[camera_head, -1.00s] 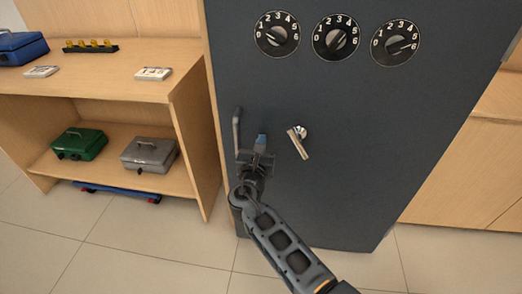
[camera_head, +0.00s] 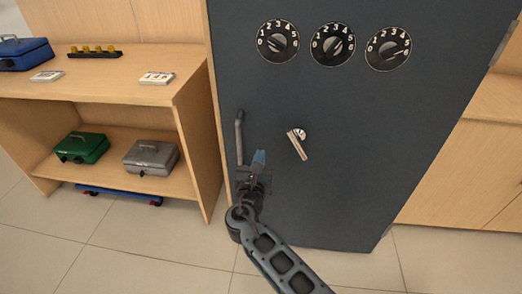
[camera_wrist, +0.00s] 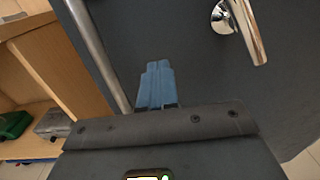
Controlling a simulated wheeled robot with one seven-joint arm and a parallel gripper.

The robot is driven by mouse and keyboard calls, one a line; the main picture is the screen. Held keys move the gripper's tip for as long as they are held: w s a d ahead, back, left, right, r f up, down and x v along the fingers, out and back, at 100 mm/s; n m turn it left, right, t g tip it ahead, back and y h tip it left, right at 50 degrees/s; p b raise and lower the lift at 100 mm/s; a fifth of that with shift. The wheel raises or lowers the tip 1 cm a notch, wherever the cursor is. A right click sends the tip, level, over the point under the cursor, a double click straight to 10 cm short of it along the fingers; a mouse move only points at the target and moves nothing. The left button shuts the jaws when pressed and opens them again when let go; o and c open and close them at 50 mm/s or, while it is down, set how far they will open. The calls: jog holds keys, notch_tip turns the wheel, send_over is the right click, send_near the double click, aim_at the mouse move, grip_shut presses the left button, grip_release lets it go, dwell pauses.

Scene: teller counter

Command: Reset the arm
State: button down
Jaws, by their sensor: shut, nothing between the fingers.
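My gripper (camera_head: 258,160) is in front of the lower left part of the dark grey safe door (camera_head: 330,200), with its blue fingertips pointing up. The fingers are shut with nothing between them. In the wrist view the shut blue fingers (camera_wrist: 155,85) show against the door. The grey vertical bar handle (camera_head: 239,138) is just left of the fingers, and the silver lever (camera_head: 298,144) is to their right. I see no contact with either. My arm reaches in from the bottom of the head view.
Three numbered dials (camera_head: 332,44) are high on the door. At left, a wooden shelf unit (camera_head: 185,90) holds a blue box (camera_head: 22,54), a green box (camera_head: 82,147) and a grey box (camera_head: 151,157). A blue wheeled item (camera_head: 118,194) lies below. Open tiled floor (camera_head: 130,240) is in front.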

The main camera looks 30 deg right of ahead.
jog(key=v, duration=0.7)
jog(key=s+d+f+m+g+y+p, duration=0.1)
jog(key=s+f+m+y+p, duration=0.1)
jog(key=s+f, duration=0.35)
jog(key=s+f+m+g+y+p, duration=0.1)
jog(key=s+f+m+y, duration=0.15)
jog(key=s, duration=0.65)
jog(key=s+a+r+m+y+p, duration=0.1)
jog(key=s+m+y, duration=0.1)
jog(key=s+m, duration=0.35)
jog(key=s+r+m+y+p, duration=0.2)
jog(key=s+y, duration=0.1)
jog(key=s, duration=0.6)
jog(key=s+r+m+t+p, duration=0.1)
jog(key=s+r+m, duration=0.7)
jog(key=r, duration=0.5)
jog(key=s+r+m+t+y+p, duration=0.1)
jog(key=s+r+m+p, duration=0.1)
jog(key=s+r+m, duration=0.5)
notch_tip(320, 180, up, 6)
jog(key=shift+s+a+f+m+t, duration=0.1)
jog(key=shift+s+a+m+t, duration=0.25)
jog(key=shift+m, duration=0.45)
jog(key=shift+y, duration=0.25)
